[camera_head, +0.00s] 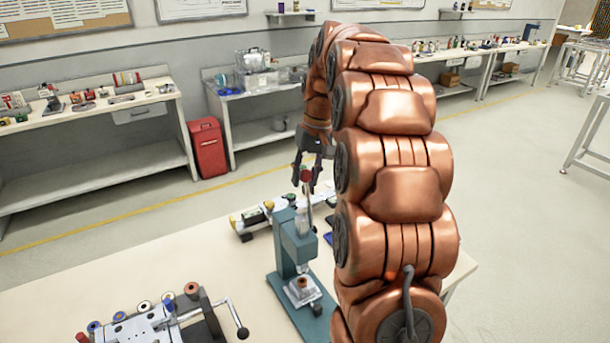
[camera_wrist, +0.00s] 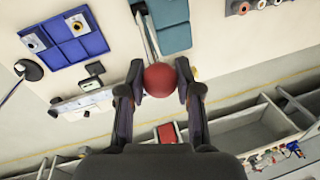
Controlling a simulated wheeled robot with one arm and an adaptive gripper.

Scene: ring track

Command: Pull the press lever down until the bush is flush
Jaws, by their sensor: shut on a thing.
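The teal press (camera_head: 293,248) stands on the table, left of my arm. Its lever (camera_head: 309,208) stands close to upright, with a red ball knob (camera_wrist: 159,77) at its top end. My gripper (camera_head: 307,172) is shut on this red knob, one finger on each side of it in the wrist view. The lever rod (camera_wrist: 148,36) and part of the teal press (camera_wrist: 172,25) show beyond the knob there. A small copper-brown bush (camera_head: 302,282) sits on a pale block on the press base, below the head. I cannot tell how far it is seated.
A fixture (camera_head: 150,328) with coloured rollers and a black-knobbed crank (camera_head: 241,333) stands at the table's front left. A blue tray (camera_wrist: 70,48) with ringed parts shows in the wrist view. Benches line the wall, with a red bin (camera_head: 207,150) between two of them.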

